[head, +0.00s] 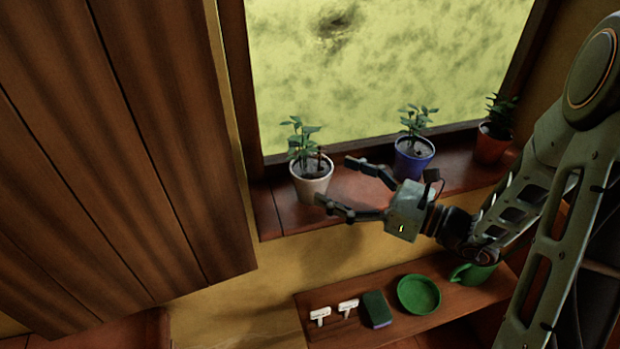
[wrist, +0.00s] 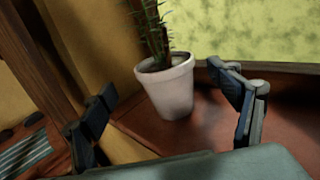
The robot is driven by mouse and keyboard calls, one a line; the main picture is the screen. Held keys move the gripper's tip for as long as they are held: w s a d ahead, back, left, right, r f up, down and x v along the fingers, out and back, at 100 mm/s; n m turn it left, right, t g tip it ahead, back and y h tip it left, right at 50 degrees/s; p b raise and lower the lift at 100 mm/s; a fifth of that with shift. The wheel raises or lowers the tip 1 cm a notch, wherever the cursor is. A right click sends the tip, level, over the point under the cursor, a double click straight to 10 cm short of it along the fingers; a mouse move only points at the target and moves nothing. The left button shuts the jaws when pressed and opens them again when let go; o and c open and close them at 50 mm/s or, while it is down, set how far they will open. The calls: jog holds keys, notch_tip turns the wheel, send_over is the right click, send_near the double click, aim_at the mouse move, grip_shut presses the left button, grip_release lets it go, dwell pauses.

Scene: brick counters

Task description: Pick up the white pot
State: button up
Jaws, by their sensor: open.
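The white pot (head: 313,185) holds a leafy green plant and stands upright on the wooden windowsill at its left end. My gripper (head: 333,179) is open and empty, just right of the pot in the head view. Its upper finger is over the sill and its lower finger is near the pot's lower front side. In the wrist view the white pot (wrist: 170,90) is ahead of and between the open fingers of my gripper (wrist: 168,108), apart from both. The plant's top is cut off there.
A blue pot (head: 413,163) and an orange-red pot (head: 491,146) with plants stand farther right on the sill. A wooden cabinet (head: 120,150) is at the left. A lower shelf (head: 345,336) holds a green plate (head: 419,294), a green mug (head: 474,273), a sponge (head: 376,309) and two white items.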

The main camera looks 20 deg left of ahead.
aim_at(320, 171)
jog(key=shift+w+f+p+x, duration=0.15)
jog(key=shift+p+x, duration=0.25)
jog(key=shift+x, duration=1.3)
jog(key=shift+w+f+p+x, duration=0.1)
jog(key=shift+p+x, duration=0.25)
jog(key=shift+x, duration=1.35)
jog(key=shift+d, duration=0.1)
jog(key=c, duration=1.7)
jog(key=shift+c, duration=1)
jog(key=shift+r, duration=0.1)
jog(key=shift+r, duration=0.1)
